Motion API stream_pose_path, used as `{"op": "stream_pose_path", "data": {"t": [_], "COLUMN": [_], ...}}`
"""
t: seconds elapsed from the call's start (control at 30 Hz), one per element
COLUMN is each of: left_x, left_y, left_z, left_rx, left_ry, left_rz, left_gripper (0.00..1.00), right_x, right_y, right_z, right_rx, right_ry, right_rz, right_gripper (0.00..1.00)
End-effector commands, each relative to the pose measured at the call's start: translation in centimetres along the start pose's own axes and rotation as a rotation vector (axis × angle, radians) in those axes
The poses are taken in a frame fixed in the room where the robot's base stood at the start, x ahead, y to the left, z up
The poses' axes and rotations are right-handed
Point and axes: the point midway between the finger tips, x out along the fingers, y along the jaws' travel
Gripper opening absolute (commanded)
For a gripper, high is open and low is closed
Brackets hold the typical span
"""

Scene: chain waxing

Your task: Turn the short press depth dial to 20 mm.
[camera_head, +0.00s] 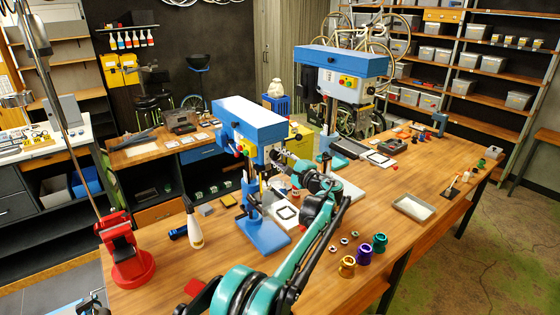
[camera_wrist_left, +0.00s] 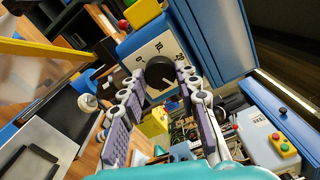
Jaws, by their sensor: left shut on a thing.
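The short press (camera_head: 250,118) is the nearer blue press on the wooden table. Its depth dial is a round black knob (camera_wrist_left: 159,72) on a white scale plate (camera_wrist_left: 148,53) marked 0, 10 and 20, seen in the left wrist view. My left gripper (camera_wrist_left: 161,82) has its purple-padded fingers on both sides of the knob and is shut on it. In the head view my left gripper (camera_head: 284,157) is at the right side of the short press's head. The knob's exact setting is too small to read. My right gripper is not in view.
The taller press (camera_head: 340,62) stands behind and to the right. A red clamp stand (camera_head: 125,250) and a white bottle (camera_head: 194,230) are on the left of the table. Several coloured cups (camera_head: 363,252) and a grey tray (camera_head: 398,208) are at the right.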

Motion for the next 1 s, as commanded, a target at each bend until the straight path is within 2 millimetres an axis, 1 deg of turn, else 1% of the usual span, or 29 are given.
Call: {"op": "stream_pose_path", "data": {"t": [0.7,1.0], "left_x": [0.00,-0.01], "left_y": [0.18,0.24], "left_z": [-0.01,-0.04], "left_rx": [-0.680,-0.929], "left_ry": [-0.002,-0.002], "left_rz": [0.002,0.003], "left_gripper": [0.02,0.02], "right_x": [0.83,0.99], "right_y": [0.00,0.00], "right_z": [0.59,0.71], "right_rx": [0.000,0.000], "right_ry": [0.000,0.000], "right_rz": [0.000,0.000], "right_gripper": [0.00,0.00]}}
